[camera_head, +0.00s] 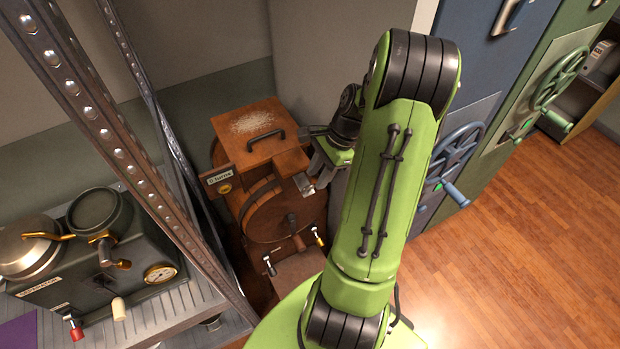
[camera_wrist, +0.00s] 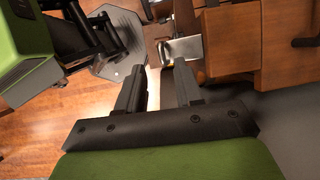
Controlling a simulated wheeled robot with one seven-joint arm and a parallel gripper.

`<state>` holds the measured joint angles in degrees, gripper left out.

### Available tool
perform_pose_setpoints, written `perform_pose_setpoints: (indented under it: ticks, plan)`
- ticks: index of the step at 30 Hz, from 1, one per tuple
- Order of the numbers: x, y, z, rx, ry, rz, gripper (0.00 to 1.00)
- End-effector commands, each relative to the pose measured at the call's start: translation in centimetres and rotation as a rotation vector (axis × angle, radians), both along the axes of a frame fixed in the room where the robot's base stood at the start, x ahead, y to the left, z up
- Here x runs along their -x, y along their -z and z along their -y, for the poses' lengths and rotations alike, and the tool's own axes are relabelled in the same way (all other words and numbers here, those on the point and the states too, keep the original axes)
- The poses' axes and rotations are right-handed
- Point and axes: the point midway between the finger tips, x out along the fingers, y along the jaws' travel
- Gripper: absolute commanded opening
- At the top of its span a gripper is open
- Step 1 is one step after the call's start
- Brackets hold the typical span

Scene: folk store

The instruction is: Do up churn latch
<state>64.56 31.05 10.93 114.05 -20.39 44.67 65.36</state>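The wooden churn (camera_head: 262,211) stands against the wall in the head view. Its lid (camera_head: 252,134) has a dark handle and pale specks on top. A metal latch (camera_head: 303,184) is on the churn's right side. In the wrist view the latch (camera_wrist: 183,49) is a shiny plate beside a wooden block. My gripper (camera_head: 318,182) is at the churn's right side, close to the latch. In the wrist view my gripper (camera_wrist: 160,70) has its fingers apart, with nothing seen held between them. The latch lies just beyond the right fingertip; contact cannot be told.
A metal shelf post (camera_head: 120,130) stands close on the churn's left. A dark separator machine (camera_head: 100,265) sits on the shelf at left. Blue and green cabinets with handwheels (camera_head: 455,158) stand at right. The wooden floor (camera_head: 520,240) there is clear.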

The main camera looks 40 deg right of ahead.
Motion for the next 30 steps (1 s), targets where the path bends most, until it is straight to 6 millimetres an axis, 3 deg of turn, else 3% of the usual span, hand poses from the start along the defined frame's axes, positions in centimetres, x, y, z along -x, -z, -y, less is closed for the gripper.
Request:
perform_pose_setpoints:
  ticks: [4, 13, 20, 30]
  plan:
    - [-0.4, 2.2, -0.9, -0.001, -0.003, 0.0, 0.35]
    - [-0.6, 2.6, -1.1, 0.002, -0.004, 0.001, 0.35]
    - [-0.6, 2.6, -1.1, 0.002, -0.004, 0.001, 0.02]
    - [-0.5, 2.7, -1.0, 0.005, -0.002, 0.013, 0.0]
